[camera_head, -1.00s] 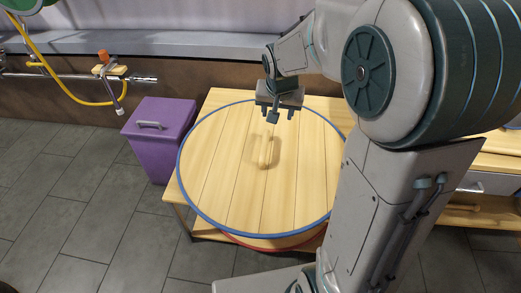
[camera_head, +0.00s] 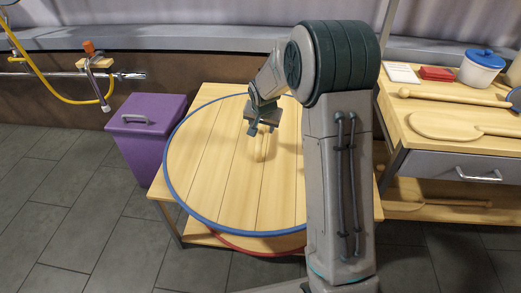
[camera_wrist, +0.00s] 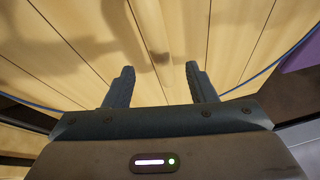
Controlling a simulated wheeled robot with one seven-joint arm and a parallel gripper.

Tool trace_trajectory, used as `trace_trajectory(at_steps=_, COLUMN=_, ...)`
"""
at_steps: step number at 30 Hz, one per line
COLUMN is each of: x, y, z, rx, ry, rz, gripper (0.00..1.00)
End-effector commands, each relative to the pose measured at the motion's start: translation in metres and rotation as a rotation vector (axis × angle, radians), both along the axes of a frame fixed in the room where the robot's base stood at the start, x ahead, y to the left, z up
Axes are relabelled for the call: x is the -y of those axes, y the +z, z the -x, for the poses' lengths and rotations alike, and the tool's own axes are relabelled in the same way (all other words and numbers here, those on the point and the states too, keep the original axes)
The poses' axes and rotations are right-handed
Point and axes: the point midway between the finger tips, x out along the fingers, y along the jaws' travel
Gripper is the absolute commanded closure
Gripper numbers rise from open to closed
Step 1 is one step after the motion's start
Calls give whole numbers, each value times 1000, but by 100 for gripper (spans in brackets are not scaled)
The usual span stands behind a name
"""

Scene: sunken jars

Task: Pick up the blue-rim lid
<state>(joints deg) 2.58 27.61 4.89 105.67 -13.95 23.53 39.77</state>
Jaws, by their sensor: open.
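The blue-rim lid (camera_head: 215,170) is a large round disc of pale wooden planks with a blue edge. It lies flat on a wooden stand, with a small upright wooden handle (camera_head: 262,147) in its middle. My arm hides its right part in the head view. My gripper (camera_head: 254,131) is over the lid, close to the handle, pointing down and empty. In the wrist view my gripper's two fingers (camera_wrist: 159,72) are apart over the planks (camera_wrist: 225,40), with a shadow above them. I cannot tell whether the fingers touch the handle.
A red-rimmed disc (camera_head: 255,245) shows under the lid, lower on the stand. A purple bin (camera_head: 147,130) stands close at the left. At the right a wooden counter (camera_head: 420,150) holds a paddle (camera_head: 460,125), a white pot with a blue lid (camera_head: 481,68) and a red box (camera_head: 437,74).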

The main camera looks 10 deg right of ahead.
Motion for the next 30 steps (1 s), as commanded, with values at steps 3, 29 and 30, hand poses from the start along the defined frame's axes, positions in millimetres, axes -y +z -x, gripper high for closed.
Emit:
trace_trajectory(at_steps=3, x=1, y=-10, z=-4, rx=1, ry=1, rz=1, gripper=49)
trace_trajectory(at_steps=29, x=2, y=-58, z=-26, rx=1, ry=0, rz=0, gripper=49)
trace_trajectory(at_steps=30, x=2, y=-58, z=-26, rx=1, ry=0, rz=0, gripper=49)
